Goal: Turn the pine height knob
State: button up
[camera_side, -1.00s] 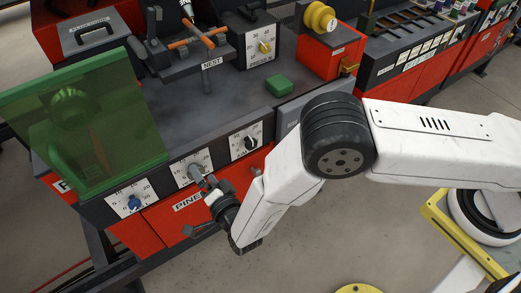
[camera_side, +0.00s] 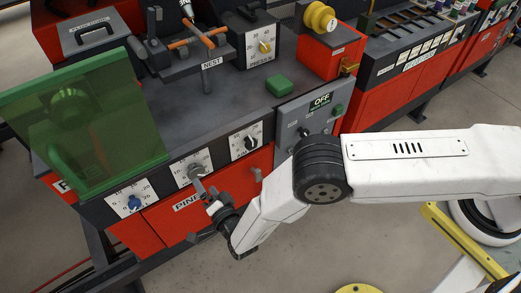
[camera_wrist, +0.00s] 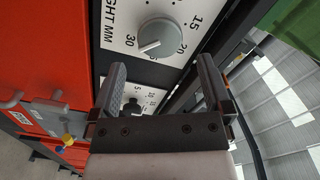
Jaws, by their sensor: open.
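The grey height knob (camera_side: 195,171) sits on a white dial on the front panel of the pine station. In the wrist view the grey knob (camera_wrist: 158,38) is a round disc with a flat raised bar, on a dial lettered "…GHT MM". My gripper (camera_side: 205,190) is just in front of and below that knob in the side view. In the wrist view my gripper (camera_wrist: 162,78) is open and empty. Its two fingers stand apart, and the grey knob shows above the gap, clear of both fingers. Exact distance to the knob is hard to tell.
A blue knob (camera_side: 135,203) and a black knob (camera_side: 250,143) flank the grey one on the same panel. A green transparent shield (camera_side: 75,125) stands at left. A panel marked "OFF" (camera_side: 321,100) is at right.

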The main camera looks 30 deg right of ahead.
aim_at(198, 174)
jog(key=shift+w, duration=3.1)
jog(key=shift+c, duration=0.2)
jog(key=c, duration=1.1)
